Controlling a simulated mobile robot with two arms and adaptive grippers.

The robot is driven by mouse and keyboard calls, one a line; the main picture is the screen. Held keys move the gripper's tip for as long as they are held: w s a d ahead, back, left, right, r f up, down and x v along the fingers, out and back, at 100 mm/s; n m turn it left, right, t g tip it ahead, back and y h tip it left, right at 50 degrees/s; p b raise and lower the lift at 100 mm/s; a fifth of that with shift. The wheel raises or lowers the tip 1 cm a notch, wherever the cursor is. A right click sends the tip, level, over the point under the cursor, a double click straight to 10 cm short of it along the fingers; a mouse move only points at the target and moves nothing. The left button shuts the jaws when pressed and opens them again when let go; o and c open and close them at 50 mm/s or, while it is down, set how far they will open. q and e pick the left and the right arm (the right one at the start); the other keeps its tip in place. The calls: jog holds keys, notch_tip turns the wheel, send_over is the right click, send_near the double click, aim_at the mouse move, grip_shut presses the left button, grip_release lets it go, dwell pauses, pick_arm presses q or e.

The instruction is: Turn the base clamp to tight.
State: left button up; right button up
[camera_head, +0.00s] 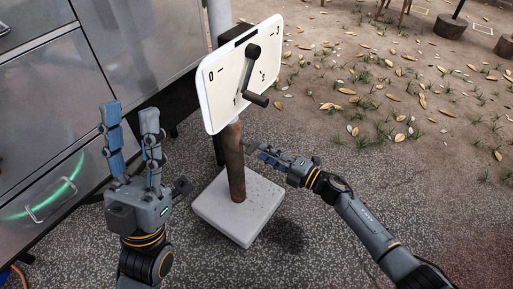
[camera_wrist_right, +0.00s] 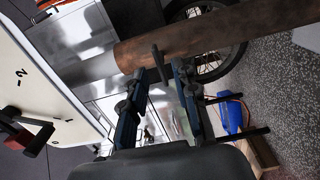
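A rusty brown post (camera_head: 235,165) rises from a pale square base block (camera_head: 240,208) and carries a white dial board (camera_head: 222,88) with a dark crank. The post also crosses the right wrist view (camera_wrist_right: 215,32). A small dark lever (camera_wrist_right: 159,62), perhaps the base clamp, sticks out from the post. My right gripper (camera_head: 264,152) is just right of the post. In the wrist view its blue fingers (camera_wrist_right: 163,76) are apart, with the lever between their tips; I cannot tell whether they touch it. My left gripper (camera_head: 130,108) is open and empty, left of the post, fingers pointing up.
Grey metal cabinets (camera_head: 50,100) stand at the left, close to my left gripper. Speckled paving (camera_head: 300,250) is clear around the base block. Leaf-strewn bare ground (camera_head: 400,80) lies at the upper right. A wheel (camera_wrist_right: 215,62) shows behind the post in the wrist view.

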jog(key=v, duration=0.7)
jog(key=shift+a, duration=0.1)
